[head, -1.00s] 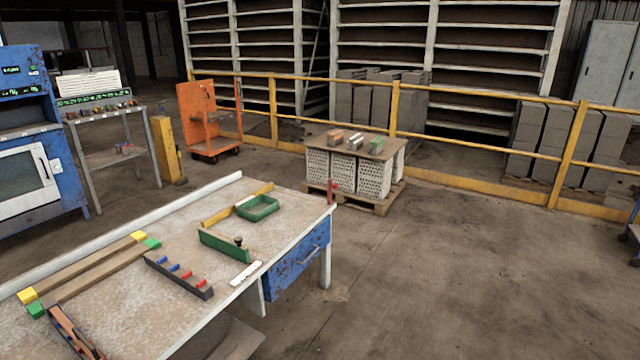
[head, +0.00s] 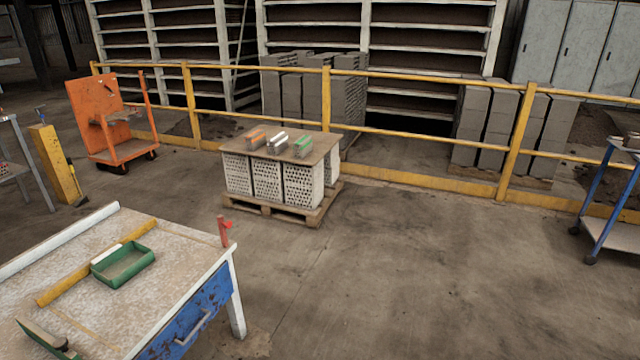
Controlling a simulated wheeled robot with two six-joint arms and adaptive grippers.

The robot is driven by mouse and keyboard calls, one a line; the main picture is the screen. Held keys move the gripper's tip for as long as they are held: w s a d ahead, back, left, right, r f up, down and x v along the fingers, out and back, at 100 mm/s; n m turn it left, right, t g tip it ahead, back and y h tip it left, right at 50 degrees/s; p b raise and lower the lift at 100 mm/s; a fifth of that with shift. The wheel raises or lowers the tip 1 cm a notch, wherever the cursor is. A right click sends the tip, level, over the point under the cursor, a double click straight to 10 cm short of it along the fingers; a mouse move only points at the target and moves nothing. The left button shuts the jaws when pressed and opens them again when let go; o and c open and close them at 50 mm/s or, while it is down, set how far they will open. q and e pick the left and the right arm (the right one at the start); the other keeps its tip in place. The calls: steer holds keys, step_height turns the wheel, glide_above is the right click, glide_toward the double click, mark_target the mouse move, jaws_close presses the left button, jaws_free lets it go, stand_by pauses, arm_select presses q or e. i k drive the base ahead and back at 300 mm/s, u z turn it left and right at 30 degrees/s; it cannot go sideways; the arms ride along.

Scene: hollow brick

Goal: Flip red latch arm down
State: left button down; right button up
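A small red latch (head: 224,231) stands at the far right corner of the workbench (head: 60,258). Neither of my grippers shows in the head view.
The workbench has a blue drawer (head: 188,318), a green tray (head: 123,264) and a yellow bar (head: 95,262). A pallet of hollow bricks (head: 285,180) stands beyond it. A blue trolley (head: 612,205) is at right. Open floor lies right of the bench.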

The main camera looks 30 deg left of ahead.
mark_target(222, 225)
steer(key=i, duration=1.45)
steer(key=u, duration=0.75)
steer(key=i, duration=0.8)
steer(key=u, duration=0.85)
